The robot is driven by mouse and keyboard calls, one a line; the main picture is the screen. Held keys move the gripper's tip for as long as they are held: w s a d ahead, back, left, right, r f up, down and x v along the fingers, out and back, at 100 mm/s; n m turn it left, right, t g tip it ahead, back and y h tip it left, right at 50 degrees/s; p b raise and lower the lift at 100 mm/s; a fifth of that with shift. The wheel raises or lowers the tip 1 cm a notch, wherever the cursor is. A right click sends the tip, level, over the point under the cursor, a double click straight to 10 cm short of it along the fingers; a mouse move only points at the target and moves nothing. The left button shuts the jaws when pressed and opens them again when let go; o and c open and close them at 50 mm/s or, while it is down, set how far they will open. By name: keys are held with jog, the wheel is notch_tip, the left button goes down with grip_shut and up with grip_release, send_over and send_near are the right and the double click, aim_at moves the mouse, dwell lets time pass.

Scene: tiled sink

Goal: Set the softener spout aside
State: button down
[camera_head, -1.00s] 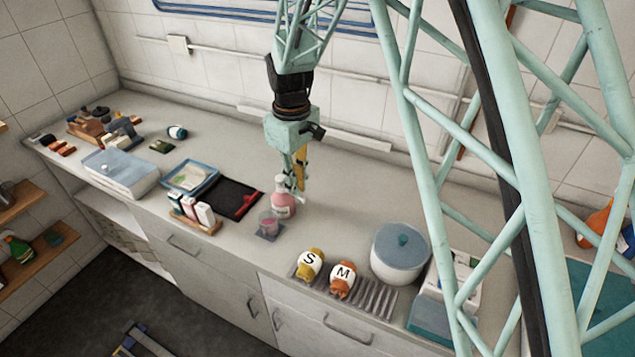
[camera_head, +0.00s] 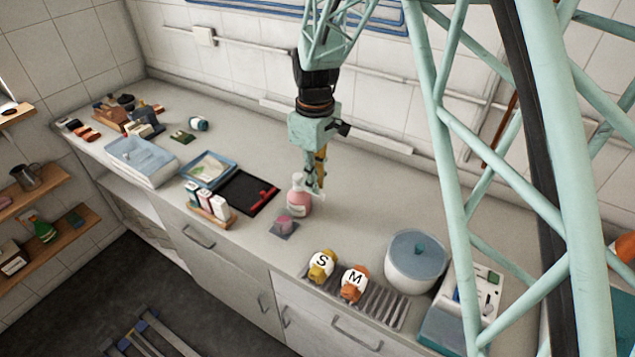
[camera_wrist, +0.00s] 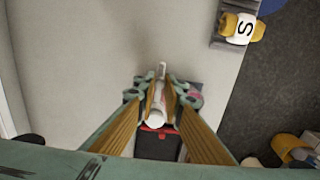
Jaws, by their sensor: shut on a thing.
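The softener bottle (camera_head: 298,203) is pink with a pale label and stands upright on the counter. My gripper (camera_head: 313,188) points down at the bottle's top, its fingers overlapping the bottle in the head view. In the wrist view my gripper (camera_wrist: 160,98) is closed around a white spout (camera_wrist: 156,108), which lies between the two fingers. The bottle's body is mostly hidden by the fingers there. I cannot tell whether the spout is still seated on the bottle.
A small pink cup (camera_head: 288,224) on a dark mat stands close in front of the bottle. A black tray (camera_head: 246,193) lies to the left. Counter behind is clear.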

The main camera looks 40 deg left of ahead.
jog(key=c, duration=2.7)
grip_release()
jog(key=shift+r, duration=0.15)
jog(key=shift+r, duration=5.9)
